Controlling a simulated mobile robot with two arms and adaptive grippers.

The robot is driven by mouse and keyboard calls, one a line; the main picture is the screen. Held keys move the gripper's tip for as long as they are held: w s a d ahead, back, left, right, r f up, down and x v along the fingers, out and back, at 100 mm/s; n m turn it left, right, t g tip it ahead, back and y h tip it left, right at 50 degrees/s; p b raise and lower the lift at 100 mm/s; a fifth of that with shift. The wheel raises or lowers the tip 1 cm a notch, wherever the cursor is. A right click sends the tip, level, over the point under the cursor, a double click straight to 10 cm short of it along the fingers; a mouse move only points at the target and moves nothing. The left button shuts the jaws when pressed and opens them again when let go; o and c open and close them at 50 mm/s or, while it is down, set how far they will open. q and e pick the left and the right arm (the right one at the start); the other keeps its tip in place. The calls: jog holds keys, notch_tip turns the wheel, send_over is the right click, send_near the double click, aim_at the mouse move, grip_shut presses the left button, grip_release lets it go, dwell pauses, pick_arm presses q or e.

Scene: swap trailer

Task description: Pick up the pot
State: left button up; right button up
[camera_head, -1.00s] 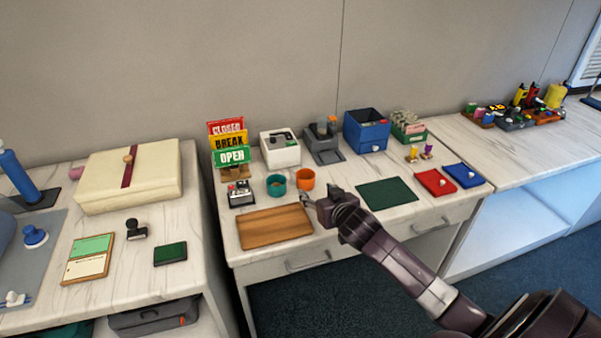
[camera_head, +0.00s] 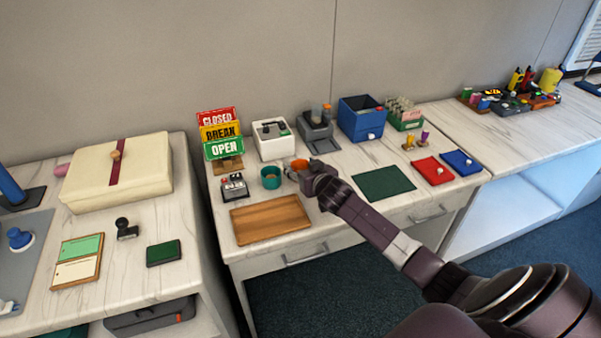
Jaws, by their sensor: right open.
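Two small round pots stand on the middle counter, a teal pot (camera_head: 271,179) and an orange pot (camera_head: 299,164) to its right. My right gripper (camera_head: 293,173) is open, with its fingertips right by the front of the orange pot and pointing left toward the teal one. The gripper hides part of the orange pot. I cannot tell whether a finger touches it. My left gripper is out of view.
A wooden tray (camera_head: 270,219) lies in front of the pots. A small black-and-white device (camera_head: 234,187) stands left of them, with a sign stand (camera_head: 224,149) behind it. A white box (camera_head: 273,139) and grey machine (camera_head: 318,130) stand behind. A green mat (camera_head: 384,184) lies to the right.

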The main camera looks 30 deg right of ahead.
jog(key=shift+w+f, duration=0.15)
jog(key=shift+w, duration=0.15)
jog(key=c, duration=0.9)
jog(key=shift+c, duration=0.2)
